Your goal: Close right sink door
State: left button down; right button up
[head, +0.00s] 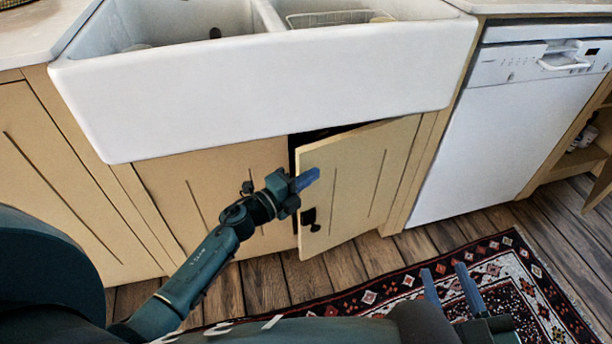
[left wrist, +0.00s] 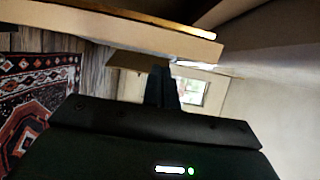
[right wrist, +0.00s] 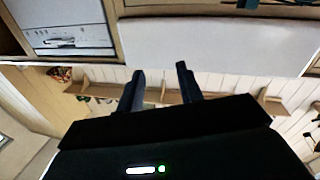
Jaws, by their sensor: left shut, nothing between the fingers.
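The right sink door (head: 362,180) is a cream cabinet door under the white sink. It stands ajar, its free left edge swung out and a dark gap showing along its top and left. A dark knob (head: 315,228) sits low near that free edge. My left gripper (head: 307,179) is shut and empty, its blue fingers overlapping the door's upper left part in the head view. I cannot tell whether they touch it. The shut fingers also show in the left wrist view (left wrist: 161,84). My right gripper (head: 447,272) is open and empty over the rug, away from the door.
The white double sink (head: 270,85) overhangs the doors. The closed left sink door (head: 215,185) is beside the gap. A white dishwasher (head: 500,125) stands to the right, with an open shelf cabinet (head: 580,150) beyond. A patterned rug (head: 510,285) lies on the wooden floor.

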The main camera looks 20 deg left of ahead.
aim_at(297, 166)
pick_arm(q)
jog(key=shift+w+a, duration=0.4)
jog(key=shift+a, duration=0.05)
jog(key=w+a+b, duration=0.1)
jog(key=w+a, duration=0.1)
jog(key=shift+w+a+f, duration=0.1)
jog(key=shift+w+a, duration=0.4)
jog(key=shift+a, duration=0.05)
pick_arm(e)
jog(key=shift+s+a+n+t+y, duration=0.2)
jog(key=shift+a+n+t+y, duration=0.2)
jog(key=shift+n+y, duration=0.1)
